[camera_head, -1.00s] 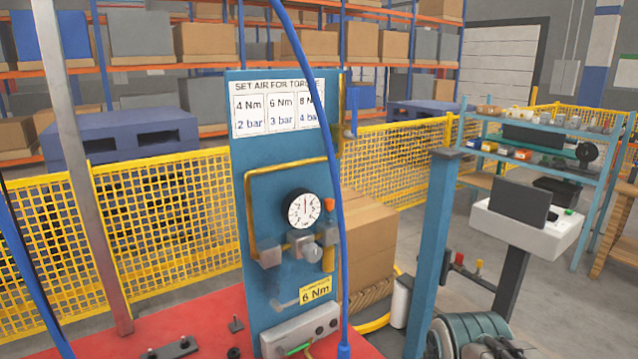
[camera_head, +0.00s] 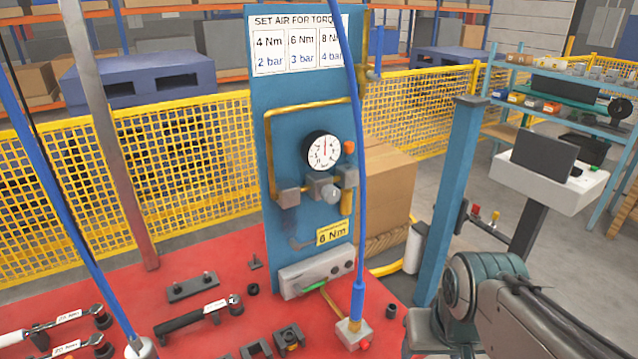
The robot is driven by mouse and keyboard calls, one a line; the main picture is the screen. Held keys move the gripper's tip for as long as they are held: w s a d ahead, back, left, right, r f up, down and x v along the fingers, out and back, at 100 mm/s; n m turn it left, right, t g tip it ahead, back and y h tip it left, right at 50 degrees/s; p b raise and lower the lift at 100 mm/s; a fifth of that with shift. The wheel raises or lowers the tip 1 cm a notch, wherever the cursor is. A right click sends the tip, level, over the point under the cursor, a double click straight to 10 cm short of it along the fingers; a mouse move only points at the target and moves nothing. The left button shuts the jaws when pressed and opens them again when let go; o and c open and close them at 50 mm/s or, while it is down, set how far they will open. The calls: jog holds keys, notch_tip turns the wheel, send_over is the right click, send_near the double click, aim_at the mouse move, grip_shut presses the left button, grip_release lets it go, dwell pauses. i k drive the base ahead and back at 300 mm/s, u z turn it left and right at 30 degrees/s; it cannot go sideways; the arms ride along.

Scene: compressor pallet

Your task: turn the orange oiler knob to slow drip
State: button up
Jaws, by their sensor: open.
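The orange oiler knob (camera_head: 349,147) is small and rounded, just right of the white dial gauge (camera_head: 323,151) on the blue panel (camera_head: 285,85). Below it is a grey block (camera_head: 346,177) with an amber bowl (camera_head: 346,203) under it. A blue hose (camera_head: 361,215) hangs in front, close to the knob's right side. Any setting marks on the knob are too small to read. My gripper is not in view; only links of my arm show at the lower right, apart from the panel.
A red table (camera_head: 215,255) holds wrenches (camera_head: 198,316) and small fixtures. A teal post (camera_head: 455,200) stands right of the panel. A cardboard box (camera_head: 388,195) is behind it. Yellow mesh fence (camera_head: 200,165) runs behind. A white stand with a screen (camera_head: 543,177) is at the right.

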aim_at(348, 146)
jog(key=z, duration=0.2)
jog(key=i, duration=0.35)
jog(key=z, duration=0.25)
